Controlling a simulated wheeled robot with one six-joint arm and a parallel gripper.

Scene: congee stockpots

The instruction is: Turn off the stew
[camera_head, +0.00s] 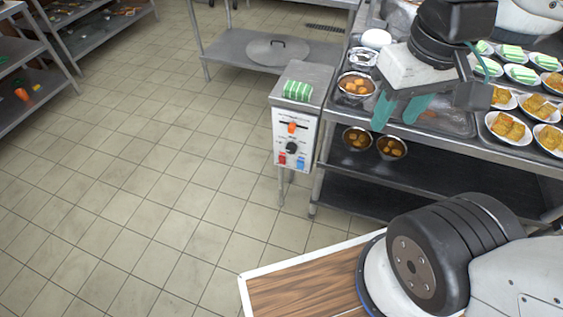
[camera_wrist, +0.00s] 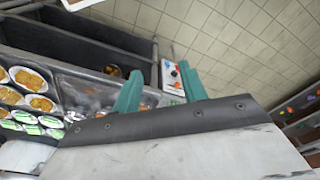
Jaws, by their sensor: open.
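A grey control box (camera_head: 302,95) stands on a thin leg at the left end of the steel counter. Its white front panel (camera_head: 294,160) carries an orange slider knob (camera_head: 292,127), a black dial (camera_head: 291,147), a red switch (camera_head: 282,159) and a blue switch (camera_head: 300,163). My gripper (camera_head: 400,111) is open and empty, with teal fingers, over the counter to the right of the box and apart from it. In the wrist view the panel (camera_wrist: 173,78) shows between and beyond the fingertips, partly hidden by the right finger. No stew is clearly identifiable.
The steel counter (camera_head: 460,128) holds plates of yellow food (camera_head: 508,127) and bowls (camera_head: 356,85). More bowls (camera_head: 391,148) sit on the lower shelf. A green-striped item (camera_head: 297,91) lies on the box. The tiled floor left of the box is clear. Shelving (camera_head: 25,75) stands far left.

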